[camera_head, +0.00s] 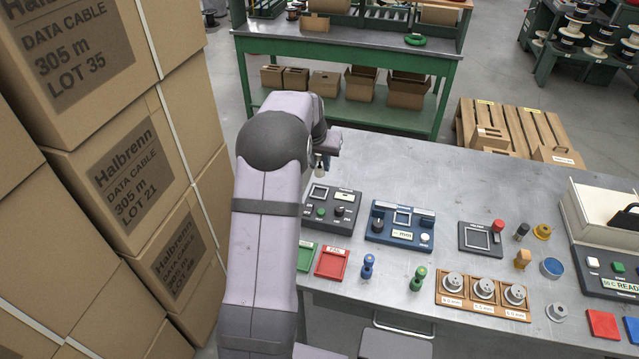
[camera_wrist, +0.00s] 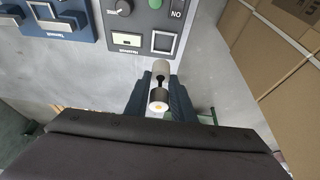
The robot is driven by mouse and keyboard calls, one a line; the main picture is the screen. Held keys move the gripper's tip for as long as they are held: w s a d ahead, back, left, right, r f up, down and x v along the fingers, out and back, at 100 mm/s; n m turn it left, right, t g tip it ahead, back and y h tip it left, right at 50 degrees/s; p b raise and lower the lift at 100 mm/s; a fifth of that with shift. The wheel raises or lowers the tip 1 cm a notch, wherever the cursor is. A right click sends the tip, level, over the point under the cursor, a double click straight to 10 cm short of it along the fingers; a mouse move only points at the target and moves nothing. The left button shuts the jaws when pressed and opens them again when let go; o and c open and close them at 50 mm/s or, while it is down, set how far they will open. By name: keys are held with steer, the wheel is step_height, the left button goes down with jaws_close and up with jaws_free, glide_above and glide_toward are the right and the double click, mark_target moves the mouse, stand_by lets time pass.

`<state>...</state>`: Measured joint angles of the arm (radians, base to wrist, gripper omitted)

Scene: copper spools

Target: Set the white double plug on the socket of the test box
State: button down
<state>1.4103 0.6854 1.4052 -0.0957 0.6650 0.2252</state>
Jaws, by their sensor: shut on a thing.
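The test box (camera_head: 333,224) is a dark grey panel on the bench, with a knob, a green button and a pale label. Its square white-framed socket (camera_head: 319,193) also shows in the wrist view (camera_wrist: 165,42), and nothing sits on it. My gripper (camera_head: 320,168) is over the bench behind the box. The plug appears apart from the box. The head view shows little of it.
A blue device (camera_head: 400,226) stands right of the test box. Green and red trays (camera_head: 331,264) lie in front, with bobbins beside them. A spool rack (camera_head: 483,297) is further right. Stacked cartons (camera_head: 130,190) rise left of my arm. The bench behind the devices is clear.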

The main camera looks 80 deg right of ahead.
mark_target(319, 177)
steer(key=shift+f+p, duration=1.15)
steer(key=shift+f, duration=2.5)
steer(key=shift+f+b, duration=0.3)
steer(key=shift+f, duration=0.05)
steer(key=c, duration=1.5)
jaws_free()
steer(key=shift+r, duration=0.2)
steer(key=shift+r+p, duration=0.2)
steer(key=shift+p, duration=0.15)
steer(key=b+v, duration=0.3)
steer(key=v, duration=0.9)
steer(key=shift+b, duration=0.3)
